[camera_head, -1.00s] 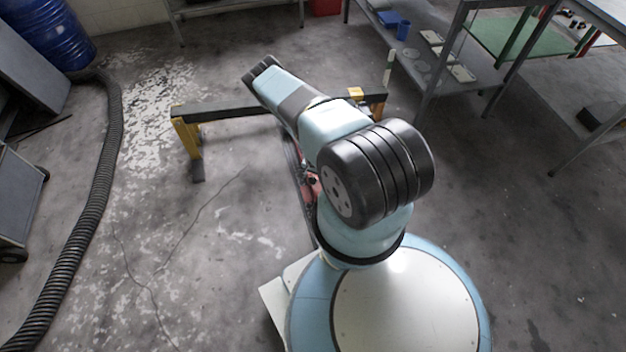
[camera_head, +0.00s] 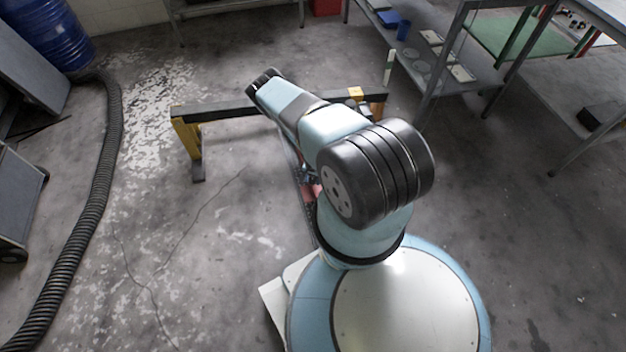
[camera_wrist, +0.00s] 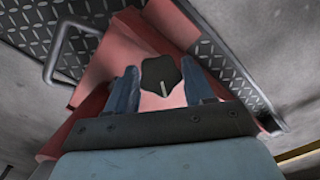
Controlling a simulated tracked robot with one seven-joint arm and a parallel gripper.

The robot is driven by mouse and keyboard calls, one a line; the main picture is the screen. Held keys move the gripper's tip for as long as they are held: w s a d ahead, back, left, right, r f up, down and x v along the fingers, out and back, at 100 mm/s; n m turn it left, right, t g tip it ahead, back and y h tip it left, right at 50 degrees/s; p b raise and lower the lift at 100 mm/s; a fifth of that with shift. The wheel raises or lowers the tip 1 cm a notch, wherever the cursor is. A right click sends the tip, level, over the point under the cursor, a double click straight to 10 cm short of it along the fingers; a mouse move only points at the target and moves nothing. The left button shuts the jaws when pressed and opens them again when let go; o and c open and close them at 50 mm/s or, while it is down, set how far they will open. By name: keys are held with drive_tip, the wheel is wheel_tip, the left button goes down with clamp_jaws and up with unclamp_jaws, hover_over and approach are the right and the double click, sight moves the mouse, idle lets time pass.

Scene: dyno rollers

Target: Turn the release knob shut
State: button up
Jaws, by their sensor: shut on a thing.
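The release knob (camera_wrist: 160,75) is black, lobed, with a pale pointer line directed toward the bottom of the wrist view. It sits on a red metal body (camera_wrist: 135,45). My gripper (camera_wrist: 160,82) is shut on the knob, with one blue-grey finger on each side of it. In the head view the red body (camera_head: 315,190) shows only as a small patch beside my arm. The knob and my fingers are hidden there behind my arm.
Diamond-plate metal (camera_wrist: 225,65) and a grey bar handle (camera_wrist: 58,55) flank the red body. A black beam on yellow legs (camera_head: 225,112) stands behind my arm. A ribbed hose (camera_head: 95,200) lies at left; shelving (camera_head: 430,70) stands at right.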

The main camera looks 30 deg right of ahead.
drive_tip(key=c, duration=0.4)
drive_tip(key=shift+s+m+t, duration=0.1)
drive_tip(key=shift+m+t, duration=0.3)
drive_tip(key=shift+m, duration=0.1)
drive_tip(key=shift+s+m, duration=0.1)
drive_tip(key=shift+m, duration=0.3)
drive_tip(key=shift+t, duration=0.4)
drive_tip(key=shift+m, duration=0.3)
drive_tip(key=o, duration=1)
drive_tip(key=shift+c, duration=0.2)
